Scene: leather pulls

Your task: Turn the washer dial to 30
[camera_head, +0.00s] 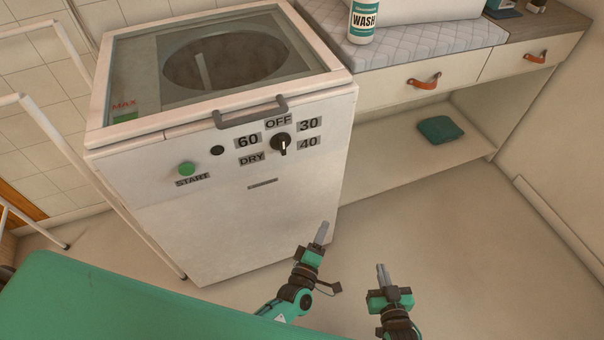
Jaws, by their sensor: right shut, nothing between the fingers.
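The washer (240,225) is a white top-loader in the middle left. Its dial (280,142) is a black knob on the front panel, with a light mark on its lower part pointing roughly down. Around the dial are the labels OFF (278,121) above, 30 (309,124) upper right, 40 (309,142) lower right, 60 (248,140) upper left and DRY (251,158) lower left. My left gripper (322,231) is below and right of the dial, apart from it; its fingers overlap in this view. My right gripper (381,270) is shut and empty, further right and lower.
A grey handle (252,112) juts out above the dial. A green START button (186,168) is to its left. A counter with drawers (420,82) adjoins on the right, with a WASH bottle (363,20) on it. The floor (420,215) before the counter is clear.

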